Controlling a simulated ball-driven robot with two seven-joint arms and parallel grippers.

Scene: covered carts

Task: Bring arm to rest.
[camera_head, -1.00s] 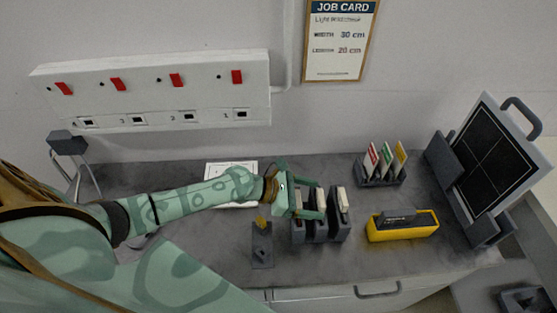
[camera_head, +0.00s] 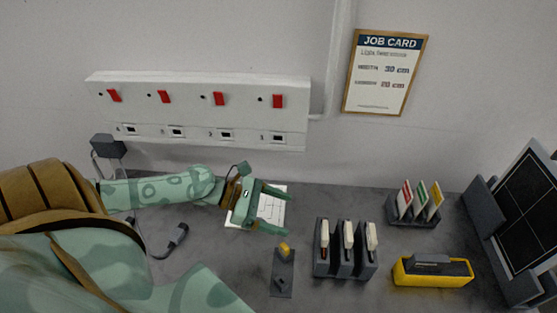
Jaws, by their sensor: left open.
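My left arm comes in from the left, and its green gripper (camera_head: 275,207) is open and empty. It hangs over the right part of a white printed sheet (camera_head: 262,217) on the grey counter, to the left of a dark rack (camera_head: 345,268) and apart from it. The rack holds three upright white-topped items in its slots. My right gripper does not show.
A small dark stand with a yellow knob (camera_head: 283,268) is below the gripper. A yellow tray (camera_head: 432,272), a card holder (camera_head: 415,209) and a dark panel (camera_head: 525,225) stand to the right. A socket strip (camera_head: 200,112) and job card (camera_head: 385,72) are on the wall.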

